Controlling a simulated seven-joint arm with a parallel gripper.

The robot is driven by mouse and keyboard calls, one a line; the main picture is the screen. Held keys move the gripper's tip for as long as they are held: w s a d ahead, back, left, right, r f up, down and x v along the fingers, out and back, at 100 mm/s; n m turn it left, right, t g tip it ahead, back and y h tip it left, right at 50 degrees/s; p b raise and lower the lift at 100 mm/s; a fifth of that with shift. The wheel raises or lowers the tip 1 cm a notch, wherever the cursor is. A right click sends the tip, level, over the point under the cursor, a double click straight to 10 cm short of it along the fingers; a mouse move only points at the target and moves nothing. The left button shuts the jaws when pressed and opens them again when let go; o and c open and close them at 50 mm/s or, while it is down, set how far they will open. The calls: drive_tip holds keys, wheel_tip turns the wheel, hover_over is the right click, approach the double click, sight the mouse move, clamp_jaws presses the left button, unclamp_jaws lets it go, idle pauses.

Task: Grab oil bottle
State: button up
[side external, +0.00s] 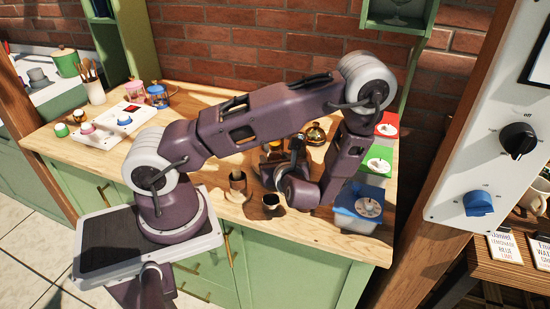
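My gripper (272,172) is low over the wooden counter, near its middle, beneath my bent arm. Its fingers are small, dark and partly hidden by my wrist, so I cannot tell whether they are open or hold anything. No oil bottle can be made out with certainty. A shiny amber-gold rounded object (315,134) stands behind my wrist, and I cannot tell whether it is the bottle. A small brown container (237,186) and a dark cup (272,203) stand in front of the gripper, toward the counter's front edge.
Boxes with red (387,126), green (378,160) and blue lids (360,207) line the counter's right side. A brick wall (240,50) closes the back.

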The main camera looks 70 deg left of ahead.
clamp_jaws()
